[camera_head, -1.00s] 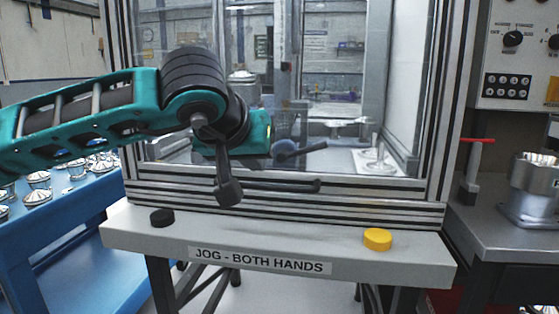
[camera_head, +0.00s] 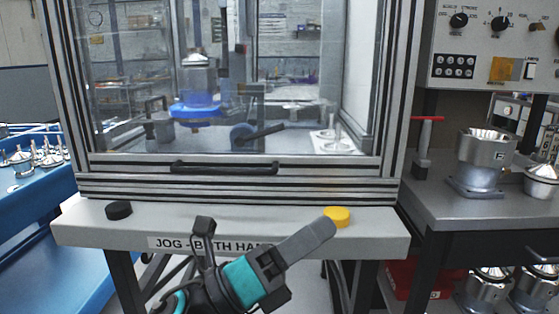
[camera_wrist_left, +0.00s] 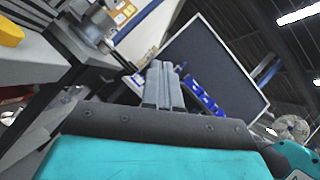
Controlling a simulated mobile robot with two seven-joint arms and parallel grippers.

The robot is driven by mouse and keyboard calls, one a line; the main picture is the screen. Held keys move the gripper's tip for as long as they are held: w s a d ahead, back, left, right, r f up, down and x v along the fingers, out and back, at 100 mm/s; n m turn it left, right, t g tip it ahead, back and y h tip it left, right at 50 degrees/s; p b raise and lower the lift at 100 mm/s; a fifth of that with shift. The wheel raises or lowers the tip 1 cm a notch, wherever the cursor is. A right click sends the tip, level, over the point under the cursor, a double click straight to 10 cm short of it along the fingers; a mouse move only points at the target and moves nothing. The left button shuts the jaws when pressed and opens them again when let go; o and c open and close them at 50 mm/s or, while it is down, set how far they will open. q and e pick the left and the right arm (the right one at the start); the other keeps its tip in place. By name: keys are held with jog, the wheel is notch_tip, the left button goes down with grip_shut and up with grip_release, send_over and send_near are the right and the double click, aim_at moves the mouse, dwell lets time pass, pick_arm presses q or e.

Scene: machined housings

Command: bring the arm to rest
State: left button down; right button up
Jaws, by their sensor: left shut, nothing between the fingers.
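My left gripper (camera_head: 322,229) is low in front of the shelf in the head view, its dark grey fingers pointing up and right. The fingers are shut with nothing between them. Their tips overlap the left edge of the yellow button (camera_head: 339,216) in the picture. In the left wrist view the shut fingers (camera_wrist_left: 160,75) point away from the camera, and the yellow button (camera_wrist_left: 10,31) is apart from them at the upper left. My left forearm is mostly below the head view's frame. My right gripper is not in view.
A shelf (camera_head: 80,230) labelled for jogging with both hands carries a black button (camera_head: 118,210) at left. Behind it stands a glazed cabinet with a handle (camera_head: 225,169). A blue table (camera_head: 30,205) is at left; a grey bench (camera_head: 440,210) with a metal housing (camera_head: 482,160) is at right.

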pick_arm(q)
jog(key=w+a+f+n+t+y, duration=0.2)
jog(key=a+f+n+t+y, duration=0.5)
jog(key=n, duration=0.5)
jog(key=w+a+f+n+t+y, duration=0.25)
jog(key=f+n+y, duration=0.45)
jog(key=n, duration=0.6)
jog(key=s+a+f+n+g+y, duration=0.2)
jog(key=s+a+f+n, duration=0.15)
jog(key=f, duration=0.35)
jog(key=s+a+f+n+g+y, duration=0.1)
jog(key=s+a+f+n+g, duration=0.15)
jog(key=s+f+n, duration=0.35)
jog(key=s+a+f+n+g+y, duration=0.2)
jog(key=s+a+f+n, duration=0.15)
jog(key=f, duration=0.45)
notch_tip(320, 180, up, 10)
jog(key=s+a+n+y+p, duration=0.1)
jog(key=a+p, duration=0.1)
jog(key=p, duration=1.3)
jog(key=shift+s+a+r+p, duration=0.15)
jog(key=shift+s+a+p, duration=0.15)
jog(key=shift+a, duration=0.1)
pick_arm(e)
jog(key=s+d+r, duration=0.1)
jog(key=d+r, duration=0.2)
jog(key=r, duration=0.8)
jog(key=shift+s+r+h, duration=0.2)
jog(key=shift+r+h, duration=0.05)
jog(key=shift+h, duration=0.15)
